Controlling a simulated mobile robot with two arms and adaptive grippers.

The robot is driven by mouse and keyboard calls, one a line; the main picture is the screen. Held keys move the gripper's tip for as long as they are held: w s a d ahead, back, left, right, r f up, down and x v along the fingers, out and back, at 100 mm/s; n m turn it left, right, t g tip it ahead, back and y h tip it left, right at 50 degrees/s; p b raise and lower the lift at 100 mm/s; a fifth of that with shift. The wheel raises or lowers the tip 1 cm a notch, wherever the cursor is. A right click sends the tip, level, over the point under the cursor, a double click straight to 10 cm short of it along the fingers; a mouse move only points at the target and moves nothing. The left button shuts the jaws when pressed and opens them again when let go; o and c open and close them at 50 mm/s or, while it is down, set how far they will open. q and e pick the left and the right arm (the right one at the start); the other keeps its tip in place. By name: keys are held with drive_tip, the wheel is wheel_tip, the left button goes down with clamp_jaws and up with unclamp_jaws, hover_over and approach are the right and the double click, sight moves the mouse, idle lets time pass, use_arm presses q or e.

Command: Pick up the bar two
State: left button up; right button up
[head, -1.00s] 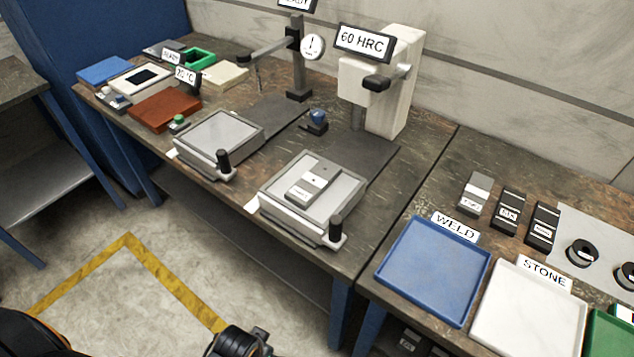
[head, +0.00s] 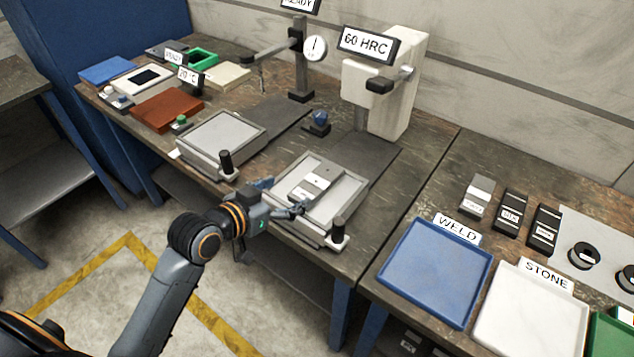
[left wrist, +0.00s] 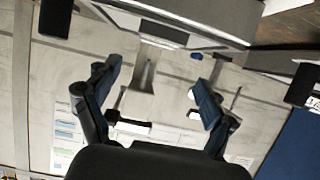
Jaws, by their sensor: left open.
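A small grey bar (head: 313,181) with a white label lies on the grey plate (head: 345,201) of the sliding carriage in front of the 60 HRC tester. Its label is too small to read, so I cannot tell if it is bar two. My left gripper (head: 284,197) is at the front left edge of that carriage, close to the bar and apart from it. In the left wrist view my left gripper (left wrist: 158,82) has its fingers spread with nothing between them. My right gripper is not in view.
The 60 HRC tester (head: 385,90) stands behind the carriage. A black knob (head: 338,230) rises at its front corner, and another carriage (head: 220,140) sits to the left. Blue WELD tray (head: 435,270), white STONE tray (head: 530,305) and several labelled blocks (head: 510,211) are on the right bench.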

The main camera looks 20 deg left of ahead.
sight(315, 183)
use_arm(q)
drive_tip(key=x, duration=0.4)
drive_tip(key=shift+w+f, duration=0.1)
drive_tip(key=shift+w, duration=0.1)
drive_tip(key=x, duration=0.2)
drive_tip(key=p+x, duration=0.1)
drive_tip(key=x, duration=0.2)
drive_tip(key=shift+d+f, duration=0.35)
drive_tip(key=shift+d, duration=0.1)
drive_tip(key=c, duration=1.7)
drive_tip(key=shift+w+r, duration=0.1)
drive_tip(key=shift+r, duration=0.15)
clamp_jaws()
drive_tip(key=shift+r, duration=0.1)
drive_tip(key=shift+r, duration=0.6)
drive_tip(key=s+a+r+b, duration=0.1)
drive_tip(key=s+a+r, duration=0.5)
drive_tip(key=s+r, duration=0.5)
drive_tip(key=shift+b+v, duration=0.3)
drive_tip(key=shift+v, duration=0.5)
